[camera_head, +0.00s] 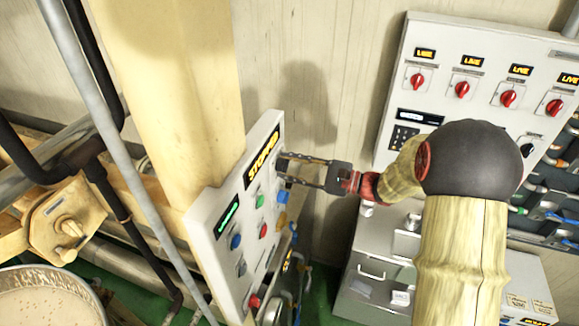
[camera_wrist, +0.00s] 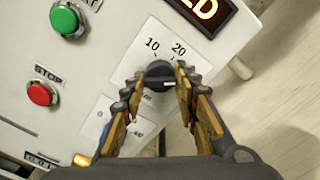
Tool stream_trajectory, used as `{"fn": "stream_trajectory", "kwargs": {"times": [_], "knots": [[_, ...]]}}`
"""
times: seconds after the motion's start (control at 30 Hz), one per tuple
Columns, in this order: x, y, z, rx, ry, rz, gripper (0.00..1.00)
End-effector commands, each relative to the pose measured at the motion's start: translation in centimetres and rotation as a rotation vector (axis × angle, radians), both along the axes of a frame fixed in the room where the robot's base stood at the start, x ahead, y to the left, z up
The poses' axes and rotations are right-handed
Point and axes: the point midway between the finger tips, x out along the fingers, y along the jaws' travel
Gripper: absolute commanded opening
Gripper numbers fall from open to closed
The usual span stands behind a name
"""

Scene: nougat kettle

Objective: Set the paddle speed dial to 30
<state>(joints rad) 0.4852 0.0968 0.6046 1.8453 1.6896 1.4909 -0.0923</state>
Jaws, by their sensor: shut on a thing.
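The paddle speed dial is a small black knob (camera_wrist: 158,72) on a white scale plate in the wrist view. The numbers 10 and 20 show above it; other scale marks are hidden by my fingers. A short white line on the knob points to the right in the picture. My gripper (camera_wrist: 161,84) has one finger on each side of the knob and is shut on it. In the head view my gripper (camera_head: 283,169) reaches from the right to the upper right part of the white control panel (camera_head: 207,198); the dial is too small to make out there.
A green button (camera_wrist: 66,20) and red stop button (camera_wrist: 41,93) lie left of the dial. A wooden post (camera_head: 175,90) stands behind the panel. A switch cabinet (camera_head: 455,60) hangs at the right.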

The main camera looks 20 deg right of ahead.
Motion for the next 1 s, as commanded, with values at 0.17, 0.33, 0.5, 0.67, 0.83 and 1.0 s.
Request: {"fn": "stream_trajectory", "kwargs": {"times": [0.17,0.33,0.5,0.67,0.83,1.0], "knots": [[0.0,0.0,-0.1,0.001,0.002,-0.001,0.32],[0.0,0.0,-0.1,0.000,0.001,-0.001,0.42],[0.0,0.0,0.0,0.000,0.000,0.000,0.49],[0.0,0.0,0.0,-0.001,-0.001,0.000,0.49],[-0.3,-0.5,0.0,-0.001,-0.001,-0.001,0.49],[-1.7,-2.6,0.0,0.000,-0.001,-0.005,0.49]]}}
